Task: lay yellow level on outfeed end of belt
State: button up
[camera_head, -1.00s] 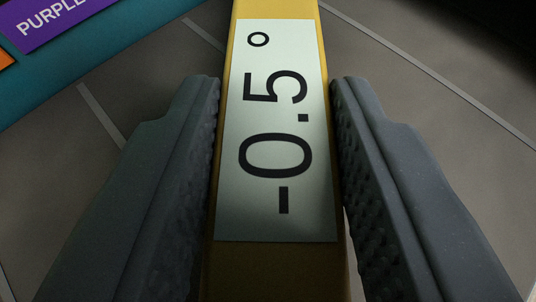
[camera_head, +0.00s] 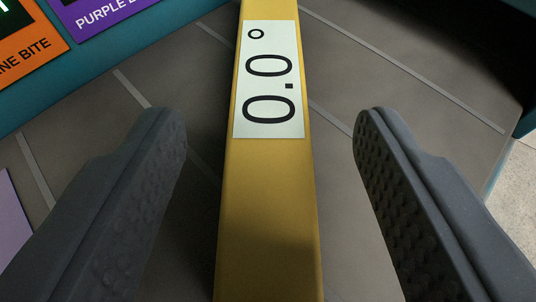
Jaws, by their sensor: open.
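The yellow level (camera_head: 268,210) runs up the middle of the view, lying on a dark grey slatted belt (camera_head: 430,110). Its white display (camera_head: 270,79) reads 0.0°. My gripper (camera_head: 270,125) is open, with one textured finger on each side of the level and a clear gap on both sides. Neither finger touches it. The near and far ends of the level are out of frame, so I cannot tell which end of the belt this is.
A teal side panel (camera_head: 150,28) borders the belt at upper left, carrying an orange sign (camera_head: 35,48) and a purple sign (camera_head: 100,10). A lilac piece (camera_head: 10,230) shows at the left edge. Pale floor (camera_head: 517,185) shows at right.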

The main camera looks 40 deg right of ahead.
jog(key=p+v, duration=0.1)
jog(key=v, duration=0.5)
jog(key=shift+s+a+r+p, duration=0.2)
jog(key=shift+s+a+p, duration=0.05)
jog(key=shift+p, duration=0.05)
